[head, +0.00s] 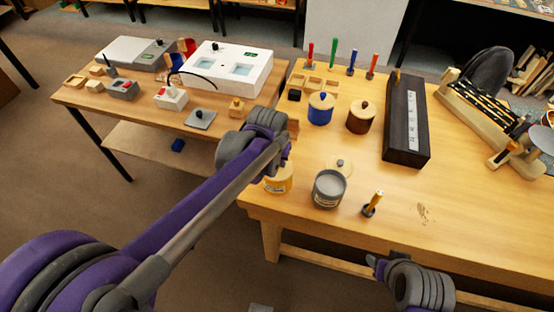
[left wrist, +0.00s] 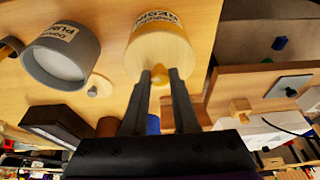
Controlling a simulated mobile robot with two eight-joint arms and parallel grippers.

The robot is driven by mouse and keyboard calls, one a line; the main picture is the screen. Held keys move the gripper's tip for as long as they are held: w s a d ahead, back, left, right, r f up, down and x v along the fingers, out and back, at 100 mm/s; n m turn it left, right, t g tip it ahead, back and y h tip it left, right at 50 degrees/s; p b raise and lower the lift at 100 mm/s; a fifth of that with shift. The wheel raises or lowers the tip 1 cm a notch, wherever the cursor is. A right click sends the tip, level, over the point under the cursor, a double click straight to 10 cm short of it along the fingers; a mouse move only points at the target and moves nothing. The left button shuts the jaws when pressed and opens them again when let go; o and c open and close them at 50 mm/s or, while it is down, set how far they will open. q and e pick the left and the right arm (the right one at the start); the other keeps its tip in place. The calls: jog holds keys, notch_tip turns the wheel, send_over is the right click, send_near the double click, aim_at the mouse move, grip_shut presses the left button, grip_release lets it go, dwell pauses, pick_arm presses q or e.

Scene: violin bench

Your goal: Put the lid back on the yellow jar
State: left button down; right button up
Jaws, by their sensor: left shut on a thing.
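The yellow jar (head: 280,180) stands near the left front corner of the right-hand table, partly hidden by my left arm. In the left wrist view, the jar (left wrist: 156,22) shows its label and a pale wooden lid (left wrist: 160,52) at its mouth. The lid looks lined up with the jar; I cannot tell whether it is fully seated. My left gripper (left wrist: 161,76) is shut on the lid's yellow knob, one finger on each side. My right gripper (head: 376,266) is low at the table's front edge, its opening unclear.
An open grey jar (head: 329,189) stands close right of the yellow jar, with a pale lid (head: 341,164) behind it. A blue jar (head: 320,110) and a brown jar (head: 361,117) stand farther back.

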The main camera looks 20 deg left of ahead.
pick_arm(q)
jog(key=shift+c, duration=0.6)
grip_release()
jog(key=shift+r, duration=0.15)
pick_arm(e)
jog(key=shift+r, duration=0.15)
pick_arm(q)
jog(key=shift+r+p, duration=1.4)
jog(key=shift+r, duration=0.85)
jog(key=shift+r+p, duration=0.65)
jog(key=shift+r, duration=0.5)
pick_arm(e)
jog(key=r, duration=0.1)
jog(key=w+r, duration=0.1)
jog(key=r, duration=0.1)
jog(key=w+r, duration=0.1)
jog(key=r, duration=0.1)
jog(key=shift+r, duration=0.1)
pick_arm(q)
grip_shut()
jog(key=shift+f, duration=0.2)
pick_arm(e)
jog(key=shift+s, duration=0.1)
